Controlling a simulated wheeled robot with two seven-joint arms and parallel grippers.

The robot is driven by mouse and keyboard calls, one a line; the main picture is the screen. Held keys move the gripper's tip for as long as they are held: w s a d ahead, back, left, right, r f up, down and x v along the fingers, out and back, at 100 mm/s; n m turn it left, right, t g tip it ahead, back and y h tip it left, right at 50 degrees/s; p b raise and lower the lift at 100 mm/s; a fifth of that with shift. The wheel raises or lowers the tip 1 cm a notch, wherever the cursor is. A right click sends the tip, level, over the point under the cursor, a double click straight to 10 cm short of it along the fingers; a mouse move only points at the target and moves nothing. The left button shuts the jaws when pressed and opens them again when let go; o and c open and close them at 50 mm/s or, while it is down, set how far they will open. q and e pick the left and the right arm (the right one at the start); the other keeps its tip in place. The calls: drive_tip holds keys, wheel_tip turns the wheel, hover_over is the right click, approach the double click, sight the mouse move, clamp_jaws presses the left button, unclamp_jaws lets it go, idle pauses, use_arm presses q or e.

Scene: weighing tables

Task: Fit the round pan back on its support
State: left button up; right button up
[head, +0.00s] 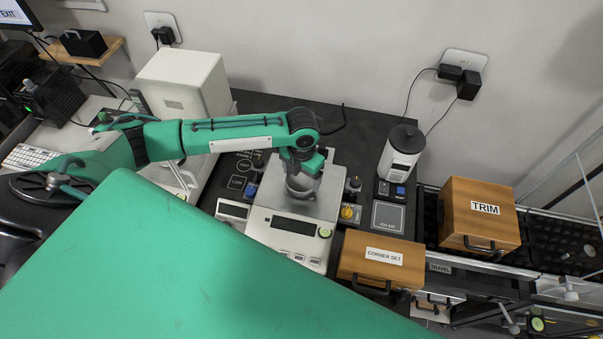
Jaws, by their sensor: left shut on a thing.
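My left gripper (303,172) is over the scale (292,226) in the middle of the black bench. It is shut on a grey round metal piece, which looks like the round pan (300,189). The gripper hides part of the pan. The pan is over the upper part of the scale's silver top; I cannot tell whether it touches its support, which is hidden. The scale has a dark display and a green round button at its front. My right gripper is not in view.
A wooden "CORNER SET" box (380,261) and a "TRIM" box (480,216) stand to the right. A white canister with a dark lid (401,152) stands behind them. A white cabinet (186,88) is at the left. My own green body part covers the lower left.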

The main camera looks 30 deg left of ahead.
use_arm(q)
drive_tip(key=shift+f, duration=0.25)
drive_tip(key=shift+f, duration=0.25)
drive_tip(key=o, duration=1)
drive_tip(key=shift+c, duration=0.2)
drive_tip(key=shift+r+b, duration=0.3)
drive_tip(key=shift+r, duration=0.2)
wheel_tip(320, 180, up, 13)
drive_tip(key=b, duration=0.2)
drive_tip(key=shift+b, duration=0.4)
drive_tip(key=shift+f, duration=0.1)
